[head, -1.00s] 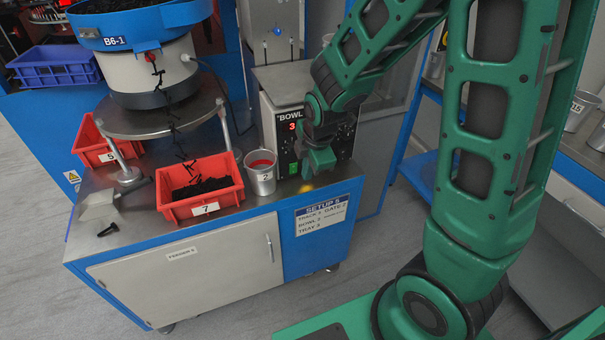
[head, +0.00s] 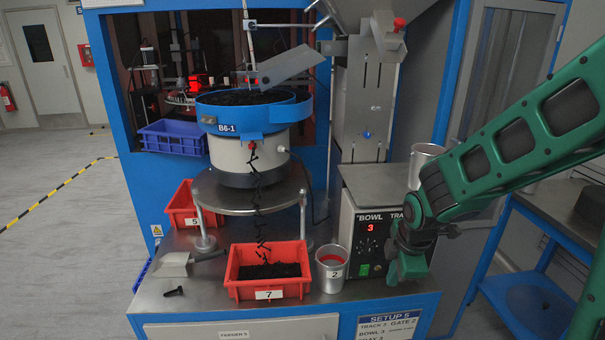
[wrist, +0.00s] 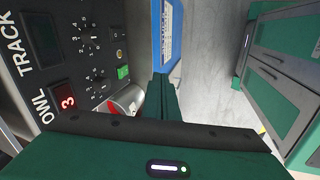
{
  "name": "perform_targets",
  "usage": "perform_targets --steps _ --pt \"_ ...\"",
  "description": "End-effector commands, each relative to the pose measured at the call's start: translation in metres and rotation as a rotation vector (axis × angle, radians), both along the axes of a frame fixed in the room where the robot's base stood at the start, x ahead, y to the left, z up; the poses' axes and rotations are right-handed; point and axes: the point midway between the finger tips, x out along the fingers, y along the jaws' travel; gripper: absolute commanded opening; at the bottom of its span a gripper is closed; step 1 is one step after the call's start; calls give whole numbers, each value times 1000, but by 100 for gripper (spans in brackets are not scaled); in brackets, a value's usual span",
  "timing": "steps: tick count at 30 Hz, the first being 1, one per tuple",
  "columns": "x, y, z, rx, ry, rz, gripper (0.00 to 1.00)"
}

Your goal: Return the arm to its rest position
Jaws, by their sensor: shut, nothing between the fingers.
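My green arm comes in from the right in the head view, with its elbow bent. My gripper (head: 408,268) hangs at its end, pointing down in front of the bowl and track control box (head: 368,232), just right of the metal cup labelled 2 (head: 332,272). The fingers look closed together with nothing held. In the wrist view the shut fingers (wrist: 163,97) show as a dark green block beside the cup (wrist: 128,100), and the control box dials and red 3 display (wrist: 67,100) are at left. Whether the gripper touches the box cannot be told.
The feeder bowl B6-1 (head: 252,112) spills black parts toward red tray 7 (head: 268,288). Red tray 5 (head: 183,215) and a scoop (head: 174,265) lie at left. A side table (head: 560,225) stands right. Grey floor (head: 60,260) is open at far left.

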Motion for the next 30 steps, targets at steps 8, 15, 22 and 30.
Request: perform_targets --steps 8,15,22,30 --pt "-81 -90 51 130 74 -762 0" --pt "-174 -133 85 240 136 -1467 0" --pt "-231 -140 99 297 176 -1887 0" --pt "-241 -139 101 303 186 -1969 0"
